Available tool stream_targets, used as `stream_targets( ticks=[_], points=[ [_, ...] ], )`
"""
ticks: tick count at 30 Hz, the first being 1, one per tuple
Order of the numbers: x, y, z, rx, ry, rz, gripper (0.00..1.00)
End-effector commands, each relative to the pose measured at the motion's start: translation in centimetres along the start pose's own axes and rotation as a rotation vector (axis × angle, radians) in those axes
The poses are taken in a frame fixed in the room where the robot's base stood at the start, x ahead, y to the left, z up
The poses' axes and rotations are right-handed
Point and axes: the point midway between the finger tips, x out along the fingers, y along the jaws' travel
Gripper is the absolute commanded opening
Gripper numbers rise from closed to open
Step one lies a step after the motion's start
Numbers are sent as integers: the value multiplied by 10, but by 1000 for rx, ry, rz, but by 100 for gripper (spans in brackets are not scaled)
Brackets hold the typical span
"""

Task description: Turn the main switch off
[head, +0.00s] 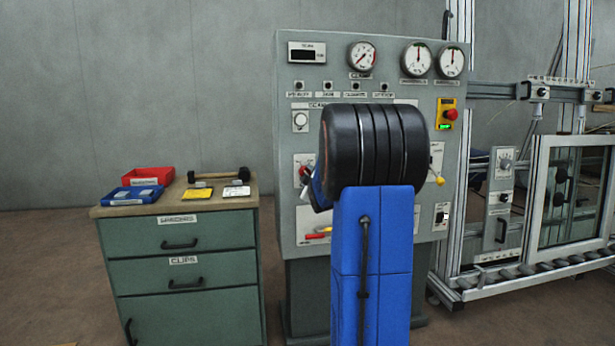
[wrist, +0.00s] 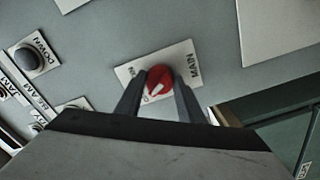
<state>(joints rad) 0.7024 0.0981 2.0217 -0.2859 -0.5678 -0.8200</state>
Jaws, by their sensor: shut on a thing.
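The main switch (wrist: 159,78) is a round red knob with a white mark on a white plate (wrist: 128,76) lettered "MAIN", in the middle of the wrist view. My gripper (wrist: 159,82) has its two grey fingers on either side of the knob and is shut on it. The white mark points toward the lower part of the picture. In the head view, a bit of red (head: 304,172) shows on a pale plate just left of my arm, probably this switch.
The grey control panel (head: 343,85) carries gauges, buttons and a red emergency button (head: 450,114). In the wrist view a dark "DOWN" button (wrist: 36,56) is left of the switch. A green drawer cabinet (head: 180,262) stands left; a metal frame (head: 480,90) stands right.

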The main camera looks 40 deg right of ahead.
Motion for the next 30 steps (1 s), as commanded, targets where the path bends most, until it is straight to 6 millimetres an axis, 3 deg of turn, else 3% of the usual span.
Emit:
stream_targets(
  ticks=[1, 2, 4, 17, 30],
  points=[
    [0, -1, 0, 0, 0, -1, 12],
    [0, -1, 0, 0, 0, -1, 37],
    [0, -1, 0, 0, 0, -1, 53],
    [-7, 0, 0, 1, 0, 0, 53],
    [-78, 1, 0, 0, -1, 1, 53]
  ],
)
